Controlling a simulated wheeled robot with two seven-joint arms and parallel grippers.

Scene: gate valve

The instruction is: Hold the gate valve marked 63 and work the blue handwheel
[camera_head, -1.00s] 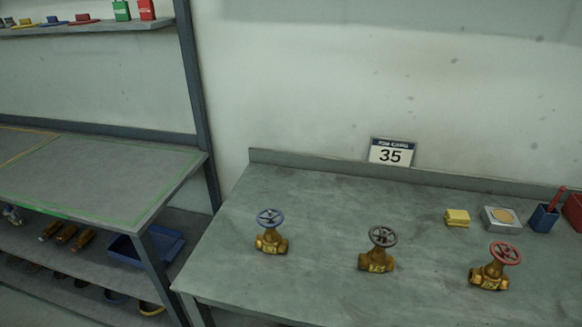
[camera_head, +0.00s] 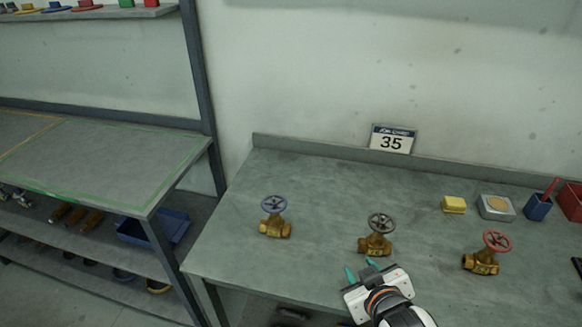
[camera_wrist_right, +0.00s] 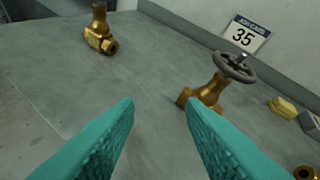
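The blue-handwheel gate valve (camera_head: 275,228) stands upright on the workbench at the left; its blue handwheel (camera_head: 273,204) is on top. Its brass body also shows at the top left of the right wrist view (camera_wrist_right: 99,32), with the wheel cut off. Its body marking is too small to read. My right gripper (camera_head: 360,268) is open and empty, just in front of the dark-wheeled valve (camera_head: 375,244). In the right wrist view its teal fingers (camera_wrist_right: 160,108) stand apart with only bench between them. My left gripper is not in view.
A red-wheeled valve (camera_head: 482,262) stands at the right. A yellow block (camera_head: 453,205), a grey box (camera_head: 497,207) and a blue cup (camera_head: 537,208) are behind. A sign (camera_head: 391,139) reads 35. A shelf rack (camera_head: 100,165) stands left. The bench around the blue-handwheel valve is clear.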

